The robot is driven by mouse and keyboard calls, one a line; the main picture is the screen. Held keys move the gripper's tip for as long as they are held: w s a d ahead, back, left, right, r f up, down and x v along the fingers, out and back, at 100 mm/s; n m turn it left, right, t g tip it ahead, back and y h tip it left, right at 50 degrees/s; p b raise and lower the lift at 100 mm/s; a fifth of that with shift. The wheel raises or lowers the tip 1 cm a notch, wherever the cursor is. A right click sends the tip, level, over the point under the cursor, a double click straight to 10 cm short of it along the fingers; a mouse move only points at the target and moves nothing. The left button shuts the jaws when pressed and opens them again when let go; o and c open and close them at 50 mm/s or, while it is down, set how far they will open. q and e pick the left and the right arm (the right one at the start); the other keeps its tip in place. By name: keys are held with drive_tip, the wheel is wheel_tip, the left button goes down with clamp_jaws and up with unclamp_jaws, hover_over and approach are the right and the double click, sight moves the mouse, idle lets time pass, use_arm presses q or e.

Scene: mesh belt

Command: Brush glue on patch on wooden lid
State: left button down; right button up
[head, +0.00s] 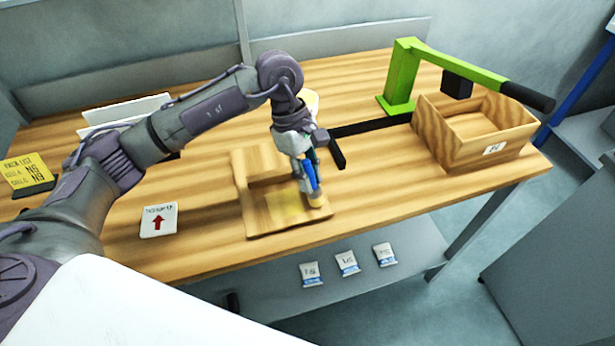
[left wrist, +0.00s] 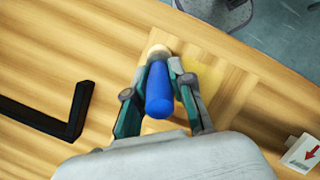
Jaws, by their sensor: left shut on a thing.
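My left gripper (head: 307,168) is shut on a blue-handled glue brush (head: 312,180) and holds it tip down over the wooden lid (head: 258,222). The brush's pale tip is at the right side of a yellowish patch (head: 287,204) on the lid; I cannot tell if it touches. In the left wrist view the blue handle (left wrist: 159,92) sits between the two fingers (left wrist: 158,88), with the patch (left wrist: 203,75) beside it, partly hidden by a finger. A pale yellow container (head: 310,101) stands behind my left wrist, mostly hidden. My right gripper does not show.
A wooden box (head: 463,150) stands at the right under a green stand (head: 401,78) with a black handle. A black bracket (head: 338,153) lies behind the lid. A red-arrow card (head: 159,220) and a yellow sign (head: 28,175) are at the left. Small packets (head: 347,263) lie on the lower shelf.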

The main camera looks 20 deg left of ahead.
sight(309, 163)
use_arm(q)
drive_tip(key=shift+w+d+r+p, duration=0.2)
drive_tip(key=shift+r+p, duration=0.05)
drive_tip(key=shift+r, duration=0.35)
drive_tip(key=shift+w+d+r+p, duration=0.15)
drive_tip(key=shift+r+p, duration=0.05)
drive_tip(key=shift+r, duration=0.35)
drive_tip(key=shift+s+a+r+p, duration=0.2)
drive_tip(key=shift+r+p, duration=0.15)
drive_tip(key=shift+r, duration=0.4)
drive_tip(key=shift+s+a+r+p, duration=0.15)
drive_tip(key=shift+r+p, duration=0.15)
drive_tip(key=shift+r, duration=0.45)
drive_tip(key=shift+w+d+r+p, duration=0.15)
drive_tip(key=shift+r+p, duration=0.15)
drive_tip(key=shift+r, duration=1.1)
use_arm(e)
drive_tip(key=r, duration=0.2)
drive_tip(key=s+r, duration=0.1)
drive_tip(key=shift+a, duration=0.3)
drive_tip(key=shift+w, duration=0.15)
use_arm(q)
drive_tip(key=shift+p, duration=0.3)
